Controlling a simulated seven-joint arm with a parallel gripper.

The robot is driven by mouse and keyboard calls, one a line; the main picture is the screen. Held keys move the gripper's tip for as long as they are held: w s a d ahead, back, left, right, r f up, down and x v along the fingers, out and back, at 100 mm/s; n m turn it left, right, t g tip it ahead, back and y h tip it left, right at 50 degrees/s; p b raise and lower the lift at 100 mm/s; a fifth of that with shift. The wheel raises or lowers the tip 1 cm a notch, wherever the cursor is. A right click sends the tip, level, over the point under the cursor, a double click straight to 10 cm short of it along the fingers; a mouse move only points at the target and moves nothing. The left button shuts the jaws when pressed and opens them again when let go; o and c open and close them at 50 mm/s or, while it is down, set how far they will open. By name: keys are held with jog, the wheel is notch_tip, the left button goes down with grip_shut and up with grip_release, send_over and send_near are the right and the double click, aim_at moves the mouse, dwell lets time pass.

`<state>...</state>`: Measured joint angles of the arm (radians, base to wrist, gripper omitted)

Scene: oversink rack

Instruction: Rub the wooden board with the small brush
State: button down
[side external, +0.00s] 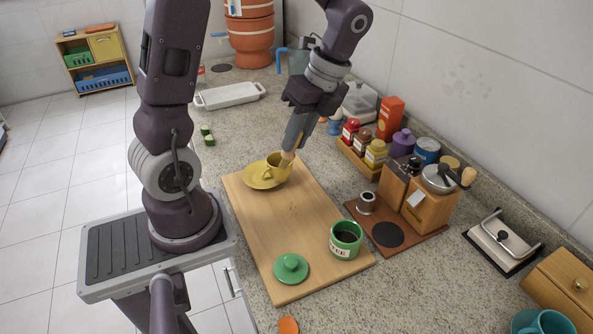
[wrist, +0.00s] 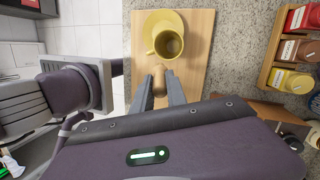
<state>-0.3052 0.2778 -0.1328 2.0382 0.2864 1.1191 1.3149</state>
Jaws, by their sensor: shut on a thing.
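The wooden board (side external: 262,222) lies flat on the counter; it also shows in the wrist view (wrist: 198,50). My gripper (side external: 292,146) points down over the board's far end, beside the yellow cup. It is shut on a small tan wooden piece (side external: 287,158), which I take to be the small brush. In the wrist view the same brush (wrist: 159,82) sits between the two fingers. Its bristles are hidden, and I cannot tell whether it touches the board.
A yellow cup (side external: 275,167) on a yellow saucer (side external: 254,176) stands at the board's far end, very near my gripper. A green mug (side external: 345,241) and a green lid (side external: 291,268) occupy the near end. The board's middle is bare. A spice rack (side external: 358,160) stands right.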

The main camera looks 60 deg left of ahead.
jog(key=d+r, duration=0.4)
jog(key=d, duration=0.3)
jog(key=shift+s+f, duration=0.15)
jog(key=shift+f, duration=1.15)
jog(key=shift+s+f, duration=0.15)
jog(key=shift+f, duration=1.15)
jog(key=shift+f, duration=3.55)
jog(key=shift+a+f, duration=0.1)
jog(key=shift+a, duration=3.35)
jog(key=shift+d, duration=3.5)
notch_tip(320, 180, up, 8)
